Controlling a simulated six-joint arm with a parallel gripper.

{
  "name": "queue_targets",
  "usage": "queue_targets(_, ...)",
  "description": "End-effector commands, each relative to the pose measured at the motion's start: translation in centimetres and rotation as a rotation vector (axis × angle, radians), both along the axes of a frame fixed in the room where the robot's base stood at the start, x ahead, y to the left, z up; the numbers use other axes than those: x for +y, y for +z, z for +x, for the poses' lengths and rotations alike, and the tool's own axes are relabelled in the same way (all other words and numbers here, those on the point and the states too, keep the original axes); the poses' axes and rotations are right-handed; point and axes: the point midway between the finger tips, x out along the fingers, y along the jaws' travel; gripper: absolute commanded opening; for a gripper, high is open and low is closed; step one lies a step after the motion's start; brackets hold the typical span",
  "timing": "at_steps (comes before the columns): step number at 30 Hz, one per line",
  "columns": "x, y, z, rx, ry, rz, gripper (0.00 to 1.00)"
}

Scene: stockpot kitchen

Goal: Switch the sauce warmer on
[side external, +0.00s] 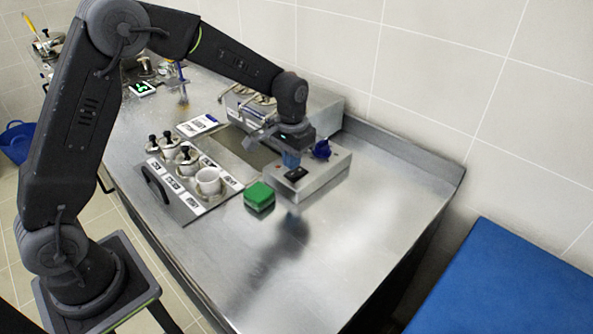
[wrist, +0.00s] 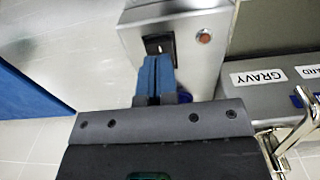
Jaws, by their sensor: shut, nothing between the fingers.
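A steel control box (side external: 318,183) stands on the counter, at the end of the steel sauce unit with taps (side external: 322,108). A black rocker switch (side external: 297,174) is on the box; it also shows in the wrist view (wrist: 154,43), just ahead of my fingertips. A small round orange-red light (wrist: 204,37) sits beside the switch; I cannot tell whether it is lit. A blue knob (side external: 321,149) is also on the box. My gripper (side external: 291,163) is shut and empty, with its blue fingers (wrist: 157,70) right by the switch. Whether they touch it is unclear.
A green block (side external: 259,196) lies on the counter in front of the box. A tray (side external: 194,211) with white pots is to its left. A "GRAVY" label (wrist: 258,77) marks the unit beside the box. The counter's right part (side external: 375,215) is clear.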

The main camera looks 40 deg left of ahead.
Motion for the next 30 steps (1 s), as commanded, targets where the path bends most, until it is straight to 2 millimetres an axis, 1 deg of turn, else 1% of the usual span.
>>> queue_targets(8,0.0,-0.1,0.0,0.0,0.0,0.0,0.0)
queue_targets(30,0.0,-1.1,0.0,0.001,0.0,0.0,0.0)
